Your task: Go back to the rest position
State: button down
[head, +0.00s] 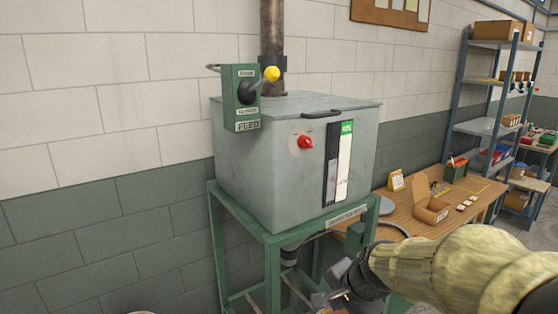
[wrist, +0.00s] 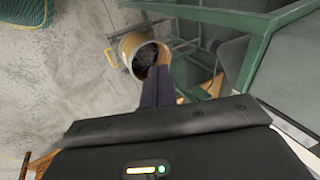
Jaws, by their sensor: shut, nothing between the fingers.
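My gripper (head: 328,298) is low in the head view, in front of the green stand and below the grey machine box. My arm reaches in from the lower right. In the wrist view my gripper (wrist: 157,80) shows as two dark fingers close together, shut and empty. Beyond the fingertips is a tan bucket (wrist: 130,46) with a yellow handle and dark contents, partly hidden by the fingers. Whether the fingers touch the bucket I cannot tell; they seem above it.
The grey machine box (head: 255,165) has a red knob (head: 305,142) and a yellow-knobbed FEED lever (head: 271,74). Its green stand (head: 272,270) is close to my gripper. A wooden bench (head: 395,209) with an open carton (head: 431,208) is at right, before a shelf rack (head: 487,85).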

jog(key=s+d+f+n+g+h, duration=0.2)
jog(key=s+d+f+n, duration=0.1)
jog(key=s+f+n, duration=0.6)
jog(key=shift+s+f+n+g+b, duration=0.3)
jog(key=shift+f+n+g+b, duration=0.1)
jog(key=shift+f+n, duration=0.45)
jog(key=shift+r, duration=0.1)
